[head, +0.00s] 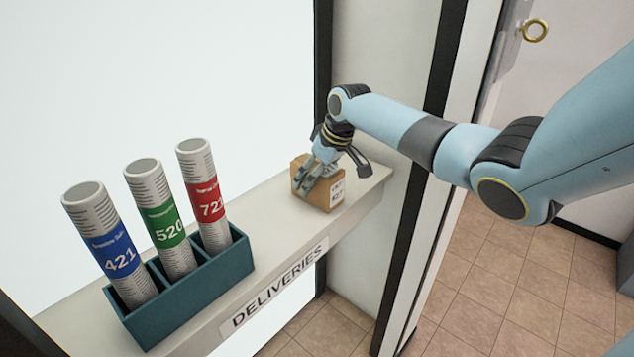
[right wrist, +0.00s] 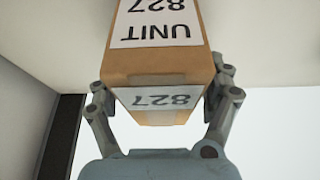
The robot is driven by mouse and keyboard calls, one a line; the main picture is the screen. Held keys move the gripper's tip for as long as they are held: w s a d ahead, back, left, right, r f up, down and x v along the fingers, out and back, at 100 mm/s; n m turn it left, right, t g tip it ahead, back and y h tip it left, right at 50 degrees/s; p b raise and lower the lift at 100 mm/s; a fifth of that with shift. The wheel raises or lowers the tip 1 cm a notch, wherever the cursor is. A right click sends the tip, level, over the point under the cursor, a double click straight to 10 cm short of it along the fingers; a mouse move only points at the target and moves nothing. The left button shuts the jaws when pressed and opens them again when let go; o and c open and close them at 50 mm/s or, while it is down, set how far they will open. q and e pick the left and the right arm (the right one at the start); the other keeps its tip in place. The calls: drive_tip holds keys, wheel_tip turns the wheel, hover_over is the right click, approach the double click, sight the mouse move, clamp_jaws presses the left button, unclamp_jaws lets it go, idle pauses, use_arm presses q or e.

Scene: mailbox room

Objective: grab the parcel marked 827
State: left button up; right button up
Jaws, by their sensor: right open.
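The parcel marked 827 (head: 325,196) is a small brown box with white labels, sitting near the right end of the deliveries shelf. In the right wrist view the parcel (right wrist: 160,64) shows "UNIT 827" upside down on one face and 827 on another. My right gripper (head: 318,178) is at the parcel, partly in front of it. In the right wrist view its open fingers (right wrist: 158,98) stand on either side of the parcel. I cannot tell whether they touch it. My left gripper is not in view.
The shelf (head: 270,205) has a "DELIVERIES" label on its front edge. A teal rack (head: 190,310) holds tubes marked 421 (head: 115,250), 520 (head: 162,225) and 722 (head: 205,200) to the left. A dark-edged frame (head: 425,140) stands right of the shelf.

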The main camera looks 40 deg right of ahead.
drive_tip(key=shift+c, duration=0.3)
drive_tip(key=c, duration=1.6)
clamp_jaws()
drive_tip(key=shift+w+r, duration=0.1)
